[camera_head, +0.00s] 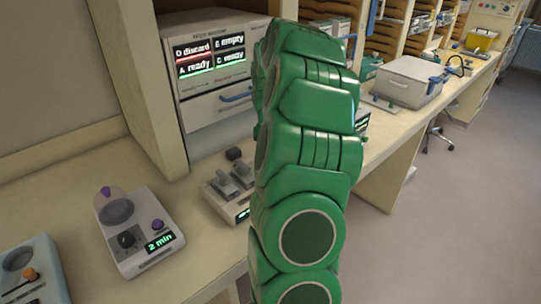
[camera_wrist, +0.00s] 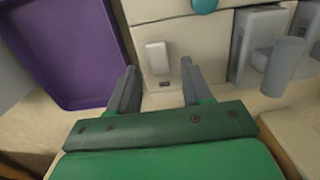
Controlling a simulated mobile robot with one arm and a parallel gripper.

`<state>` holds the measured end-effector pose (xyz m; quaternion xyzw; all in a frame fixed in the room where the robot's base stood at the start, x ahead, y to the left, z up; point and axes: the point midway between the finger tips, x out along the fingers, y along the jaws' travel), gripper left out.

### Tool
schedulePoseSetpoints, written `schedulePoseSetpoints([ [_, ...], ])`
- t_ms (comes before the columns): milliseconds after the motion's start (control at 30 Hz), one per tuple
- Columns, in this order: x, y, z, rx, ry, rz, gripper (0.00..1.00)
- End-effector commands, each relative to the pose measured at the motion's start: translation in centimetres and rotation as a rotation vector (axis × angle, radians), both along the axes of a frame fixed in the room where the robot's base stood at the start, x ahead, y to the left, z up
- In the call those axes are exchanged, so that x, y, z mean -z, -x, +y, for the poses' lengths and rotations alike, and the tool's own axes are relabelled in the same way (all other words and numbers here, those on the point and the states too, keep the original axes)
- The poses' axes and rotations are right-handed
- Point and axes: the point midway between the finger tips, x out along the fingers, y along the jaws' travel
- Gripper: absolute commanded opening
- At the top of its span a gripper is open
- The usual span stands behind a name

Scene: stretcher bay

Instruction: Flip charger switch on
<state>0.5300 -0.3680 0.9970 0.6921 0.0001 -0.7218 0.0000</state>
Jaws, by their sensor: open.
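In the wrist view, a small pale switch (camera_wrist: 157,57) sits on a cream panel, with a small dark mark just below it. The panel looks like part of the charger (camera_wrist: 205,45), which has grey upright holders (camera_wrist: 258,45) at the right. My gripper (camera_wrist: 159,70) is open and empty. Its two fingertips lie to the left and right below the switch, with the switch in line with the gap; I cannot tell whether they touch the panel. In the head view, a cream unit with grey holders (camera_head: 230,188), possibly the charger, is partly hidden by my green arm, and my gripper is hidden.
A purple tray (camera_wrist: 65,50) lies left of my gripper in the wrist view. In the head view, a device reading "2 min" (camera_head: 138,232) stands on the counter at left. A drawer cabinet with lit labels (camera_head: 212,65) stands behind. A grey box (camera_head: 408,82) sits farther right.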

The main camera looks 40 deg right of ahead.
Motion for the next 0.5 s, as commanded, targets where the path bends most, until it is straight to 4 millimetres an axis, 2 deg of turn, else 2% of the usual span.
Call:
schedulePoseSetpoints([
  [300,-4.6,-0.4,-0.1,-0.001,0.003,-0.005,0.49],
  [500,-6.4,-0.3,0.0,0.000,0.000,0.001,0.49],
])
